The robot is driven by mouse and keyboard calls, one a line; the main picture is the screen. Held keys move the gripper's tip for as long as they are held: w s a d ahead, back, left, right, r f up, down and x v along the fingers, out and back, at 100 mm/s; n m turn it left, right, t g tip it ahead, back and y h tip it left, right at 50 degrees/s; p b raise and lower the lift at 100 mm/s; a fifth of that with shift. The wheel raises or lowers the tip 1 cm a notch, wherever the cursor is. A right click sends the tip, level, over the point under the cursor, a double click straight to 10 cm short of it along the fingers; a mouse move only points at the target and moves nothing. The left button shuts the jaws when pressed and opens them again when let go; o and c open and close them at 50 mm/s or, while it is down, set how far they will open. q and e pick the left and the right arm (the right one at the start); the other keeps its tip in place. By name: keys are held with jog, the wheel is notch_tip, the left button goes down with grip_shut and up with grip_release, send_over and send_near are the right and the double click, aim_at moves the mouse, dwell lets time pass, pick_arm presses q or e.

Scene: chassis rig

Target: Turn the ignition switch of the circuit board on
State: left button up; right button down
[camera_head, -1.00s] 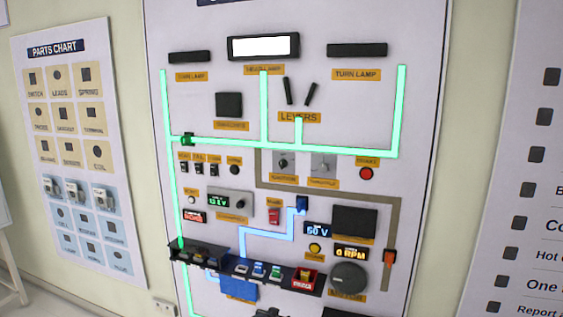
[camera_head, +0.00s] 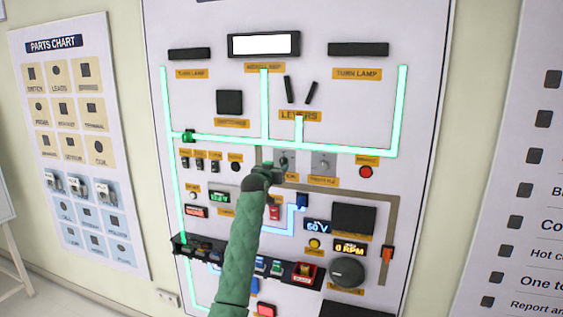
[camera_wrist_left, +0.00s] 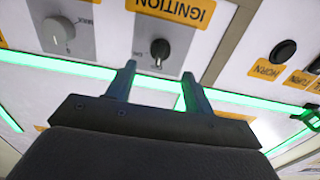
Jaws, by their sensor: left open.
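The ignition switch (camera_head: 284,161) is a small dark knob on a grey plate on the upright circuit board (camera_head: 300,220), left of the throttle plate. In the left wrist view the black knob (camera_wrist_left: 160,50) shows beside its yellow IGNITION label, which appears upside down. My left gripper (camera_head: 270,172) is in front of the board, just below and left of the switch, and covers part of its label. In the left wrist view my left gripper (camera_wrist_left: 160,85) is open and empty, its fingers pointing toward the switch plate. The knob lies between the finger lines. I see no contact. My right gripper is not in view.
The throttle knob (camera_wrist_left: 58,32) sits beside the ignition. The horn button (camera_wrist_left: 284,52) is on the other side. A row of small switches (camera_head: 200,163), a red button (camera_head: 366,172) and glowing green lines (camera_head: 340,150) are close by. The parts chart (camera_head: 80,150) hangs left.

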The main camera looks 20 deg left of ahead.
aim_at(282, 162)
pick_arm(q)
jog(key=w+p, duration=0.2)
jog(key=w, duration=0.2)
jog(key=shift+w+d+r+p, duration=0.1)
jog(key=shift+w+p, duration=0.2)
jog(key=shift+w, duration=0.1)
jog(key=shift+w+f+p, duration=0.2)
jog(key=shift+w+p, duration=0.15)
jog(key=shift+w, duration=0.5)
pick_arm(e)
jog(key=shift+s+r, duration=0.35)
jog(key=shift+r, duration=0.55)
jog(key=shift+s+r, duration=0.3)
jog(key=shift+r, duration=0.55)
pick_arm(q)
jog(key=c, duration=1)
jog(key=shift+o, duration=0.2)
